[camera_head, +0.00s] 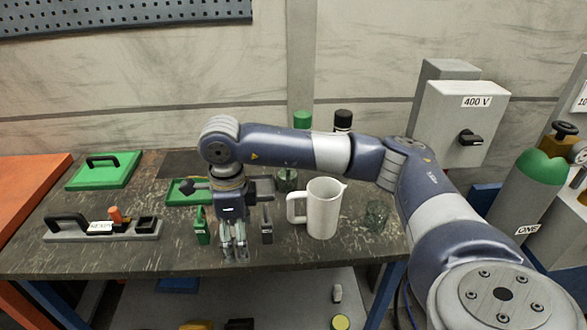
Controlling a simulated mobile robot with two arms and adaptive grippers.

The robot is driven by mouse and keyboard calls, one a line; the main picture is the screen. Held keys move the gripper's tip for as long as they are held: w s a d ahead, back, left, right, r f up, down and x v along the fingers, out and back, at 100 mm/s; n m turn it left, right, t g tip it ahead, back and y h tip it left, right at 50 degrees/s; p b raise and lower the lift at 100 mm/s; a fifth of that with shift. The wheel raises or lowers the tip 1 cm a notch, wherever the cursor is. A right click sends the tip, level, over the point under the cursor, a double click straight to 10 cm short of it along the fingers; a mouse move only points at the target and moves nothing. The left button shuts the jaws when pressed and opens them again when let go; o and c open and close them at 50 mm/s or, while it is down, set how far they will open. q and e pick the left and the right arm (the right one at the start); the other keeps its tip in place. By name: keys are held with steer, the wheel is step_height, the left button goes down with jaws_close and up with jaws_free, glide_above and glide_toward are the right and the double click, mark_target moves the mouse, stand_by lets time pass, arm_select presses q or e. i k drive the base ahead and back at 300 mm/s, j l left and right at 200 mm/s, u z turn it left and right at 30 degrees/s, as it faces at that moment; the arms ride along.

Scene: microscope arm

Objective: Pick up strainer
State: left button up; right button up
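No object can be clearly told as the strainer; it may be small, or hidden behind my arm and gripper. My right arm comes in from the right and reaches across the table. Its gripper (234,250) points down over the front part of the table, left of the white pitcher (323,210). The fingertips are close together, and the picture is too small to show whether anything is between them. A small green object (202,228) stands just left of the gripper and a dark grey one (266,228) just right. My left gripper is not in view.
The dark table (120,260) also holds a green lid-like plate (104,170), a grey block with a black handle (90,232), a green tray (180,192) and a glass (376,215). Green (303,119) and black (343,121) bottle caps show behind my arm. The front-left tabletop is clear.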

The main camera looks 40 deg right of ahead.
mark_target(287, 179)
steer(key=i+l, duration=0.15)
steer(key=l, duration=0.2)
steer(key=i+l, duration=0.1)
steer(key=l, duration=0.25)
steer(key=i+l, duration=0.15)
steer(key=l, duration=0.2)
steer(key=i+l, duration=0.15)
steer(key=l, duration=0.2)
